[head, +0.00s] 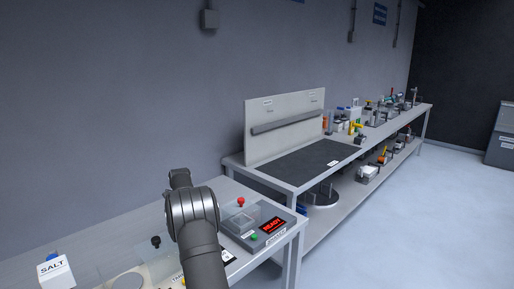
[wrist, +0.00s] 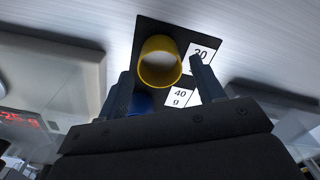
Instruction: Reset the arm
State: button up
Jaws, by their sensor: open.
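My gripper (wrist: 161,68) is open in the wrist view, its two dark fingers apart. A yellow round cup (wrist: 176,71) with a pale inside appears between the fingertips, on a dark mat (wrist: 150,27). I cannot tell how far the fingers are from the cup or whether they touch it. A blue item (wrist: 140,104) shows partly behind the left finger. In the head view my arm fills the bottom middle, and the fingers are hidden.
White cards marked 20 (wrist: 202,52) and 40 g (wrist: 181,96) lie by the cup. In the head view, a white SALT box (head: 55,271) stands at bottom left. A grey device with a red READY display (head: 272,226) stands right of my arm. A workbench (head: 310,160) stands beyond.

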notch_tip(320, 180, down, 3)
jog(key=shift+r, duration=0.15)
notch_tip(320, 180, up, 12)
notch_tip(320, 180, down, 12)
jog(key=shift+f, duration=0.15)
notch_tip(320, 180, up, 4)
jog(key=shift+r, duration=0.1)
jog(key=s+d+r, duration=0.2)
jog(key=d+r, duration=0.5)
jog(key=d, duration=0.5)
jog(key=s+a+r+n, duration=0.1)
jog(key=s+a+n, duration=0.1)
jog(key=s+a, duration=0.2)
jog(key=s+a+r+n, duration=0.2)
jog(key=s+a, duration=0.3)
jog(key=a, duration=0.3)
jog(key=s+a+r+n, duration=0.2)
jog(key=s+a+n, duration=0.2)
jog(key=s+a, duration=0.1)
jog(key=shift+s+a, duration=0.1)
jog(key=shift+a, duration=0.5)
jog(key=s+a+f+n, duration=0.1)
jog(key=s+a+f, duration=0.2)
jog(key=s+a, duration=0.5)
jog(key=f, duration=0.2)
jog(key=d+f, duration=0.1)
jog(key=f, duration=0.3)
jog(key=shift+s+d, duration=0.25)
